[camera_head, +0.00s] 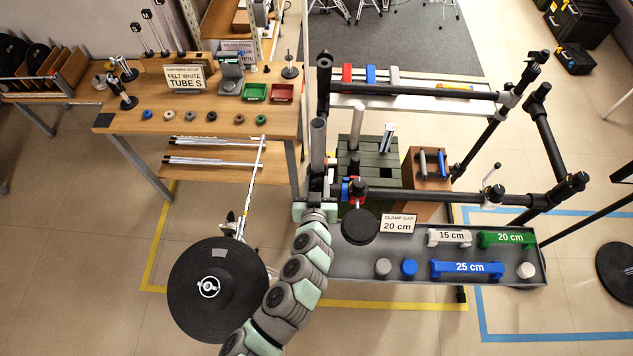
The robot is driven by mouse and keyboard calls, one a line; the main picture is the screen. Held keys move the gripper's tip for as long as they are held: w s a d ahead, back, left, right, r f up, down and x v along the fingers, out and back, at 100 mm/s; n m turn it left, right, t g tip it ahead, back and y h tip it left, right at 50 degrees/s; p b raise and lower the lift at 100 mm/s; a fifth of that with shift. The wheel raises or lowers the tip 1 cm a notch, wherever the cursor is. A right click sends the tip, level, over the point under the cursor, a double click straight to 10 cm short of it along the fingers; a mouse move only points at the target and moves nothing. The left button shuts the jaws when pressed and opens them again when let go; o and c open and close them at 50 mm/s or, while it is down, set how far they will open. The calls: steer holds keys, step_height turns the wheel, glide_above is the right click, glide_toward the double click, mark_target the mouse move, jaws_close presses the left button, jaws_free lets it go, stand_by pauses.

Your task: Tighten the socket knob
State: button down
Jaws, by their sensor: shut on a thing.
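My mint-and-grey arm reaches up from the bottom centre. My gripper (319,192) is at the lower left corner of the black tube rack (420,197), beside the rack's upright post (323,90). It appears shut on the socket knob there, but the jaws and knob are dark and mostly hidden by the wrist. Small red and blue parts show just right of the gripper. A small black round pad (361,227) sits below the lower tube, next to a card (398,223) reading "CLAMP GAP 20 cm".
A grey tray (455,293) holds labelled 15 cm, 20 cm and 25 cm blocks and round pegs. A large black pad (217,290) stands left of my arm. A wooden bench (210,120) with small parts is at upper left. Open floor lies at lower left.

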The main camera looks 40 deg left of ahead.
steer(key=m+h+p, duration=0.1)
steer(key=m+p, duration=0.1)
steer(key=m, duration=0.1)
steer(key=shift+r+t, duration=0.15)
steer(key=shift+t, duration=0.25)
steer(key=shift+m+h+p, duration=0.5)
steer(key=shift+m+p, duration=0.35)
steer(key=shift+m, duration=0.45)
steer(key=c, duration=0.9)
jaws_free()
steer(key=shift+s, duration=0.1)
steer(key=v, duration=1)
steer(key=shift+s+b, duration=0.35)
steer(key=shift+d, duration=0.1)
